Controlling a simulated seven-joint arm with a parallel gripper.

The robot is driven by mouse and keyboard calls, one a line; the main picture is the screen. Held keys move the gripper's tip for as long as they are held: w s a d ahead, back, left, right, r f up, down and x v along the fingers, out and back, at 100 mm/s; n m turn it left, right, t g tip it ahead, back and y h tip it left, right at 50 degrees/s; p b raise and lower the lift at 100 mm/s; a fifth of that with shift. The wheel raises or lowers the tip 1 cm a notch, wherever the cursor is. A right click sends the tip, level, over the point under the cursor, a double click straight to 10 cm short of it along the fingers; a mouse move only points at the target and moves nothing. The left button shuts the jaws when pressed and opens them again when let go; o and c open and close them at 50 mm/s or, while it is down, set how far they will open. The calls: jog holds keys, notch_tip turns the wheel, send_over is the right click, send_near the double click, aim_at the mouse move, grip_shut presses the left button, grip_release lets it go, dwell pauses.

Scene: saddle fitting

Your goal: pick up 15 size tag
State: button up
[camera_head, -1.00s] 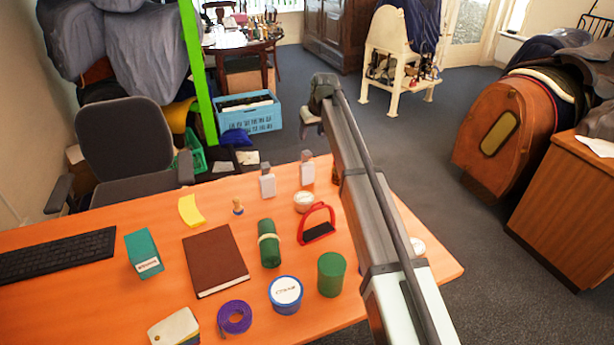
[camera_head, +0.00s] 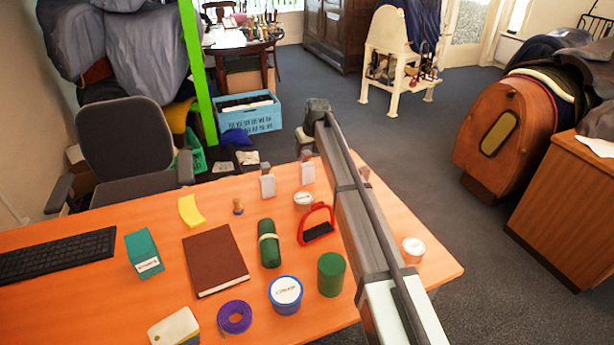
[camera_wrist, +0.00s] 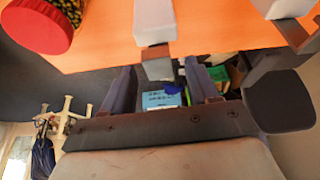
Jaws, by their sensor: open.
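Small white blocks with grey tops stand near the far edge of the orange table; these look like the size tags, but no number is readable. In the head view one is at the left (camera_head: 267,186) and one to its right (camera_head: 307,173). In the wrist view, which is upside down, one white block (camera_wrist: 154,22) is in the middle, its grey top pointing towards the gap between my fingers. Another (camera_wrist: 284,7) is at the upper right. My gripper (camera_wrist: 160,86) is open and empty. In the head view my arm partly hides the far right table.
A red-lidded jar (camera_wrist: 35,27) stands beside the middle block in the wrist view. A chair (camera_head: 125,140) and blue crate (camera_head: 250,116) are beyond the table.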

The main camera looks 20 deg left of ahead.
aim_at(307, 168)
jog(key=shift+x, duration=1.9)
jog(key=shift+a, duration=0.1)
grip_shut()
